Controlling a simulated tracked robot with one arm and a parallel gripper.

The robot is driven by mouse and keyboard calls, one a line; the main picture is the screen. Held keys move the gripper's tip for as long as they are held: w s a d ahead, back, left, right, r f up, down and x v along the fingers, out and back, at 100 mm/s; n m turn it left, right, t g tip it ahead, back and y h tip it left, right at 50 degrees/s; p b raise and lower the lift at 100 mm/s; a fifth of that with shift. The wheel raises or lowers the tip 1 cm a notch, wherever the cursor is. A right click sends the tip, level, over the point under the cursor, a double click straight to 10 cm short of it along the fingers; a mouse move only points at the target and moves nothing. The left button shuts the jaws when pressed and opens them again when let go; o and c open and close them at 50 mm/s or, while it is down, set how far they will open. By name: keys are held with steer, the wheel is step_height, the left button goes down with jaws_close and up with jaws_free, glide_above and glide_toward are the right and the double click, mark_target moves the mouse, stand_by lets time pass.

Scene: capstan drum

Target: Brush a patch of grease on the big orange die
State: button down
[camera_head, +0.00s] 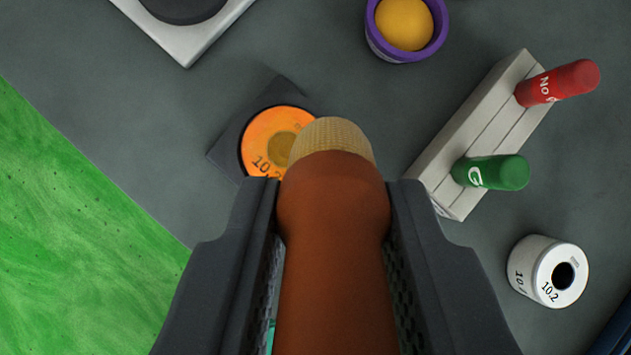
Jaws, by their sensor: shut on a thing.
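My gripper (333,190) is shut on the brown handle of a brush (333,230), whose tan bristle end (333,138) points away from me. The big orange die (257,134), marked 10.2, lies in a dark square holder (228,150) just beyond and left of the gripper tips. A round brownish-yellow patch shows at the die's middle; the bristles overlap the die's right side in the picture. I cannot tell whether they touch it. A purple pot (378,45) with a yellow filling (404,22) stands at the top.
A pale grooved block (480,125) at the right bears a red marker (560,82) and a green marker (490,172). A white ring marked 10.2 (523,268) lies at lower right. A white plate (190,45) with a dark disc is at top left. Green ground (70,230) fills the left.

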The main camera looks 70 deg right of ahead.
steer(key=shift+d+f, duration=0.1)
steer(key=shift+f, duration=0.25)
steer(key=shift+w+r+p, duration=0.1)
steer(key=shift+r+p, duration=0.1)
steer(key=shift+p, duration=0.25)
steer(key=shift+d+r+p, duration=0.1)
steer(key=shift+p, duration=0.5)
steer(key=p, duration=0.3)
steer(key=shift+w+d+r, duration=0.1)
steer(key=shift+r, duration=0.1)
steer(key=p, duration=0.4)
steer(key=shift+s+a+f+p, duration=0.1)
steer(key=shift+s+a+p, duration=0.15)
steer(key=shift+p, duration=0.5)
steer(key=shift+f, duration=0.1)
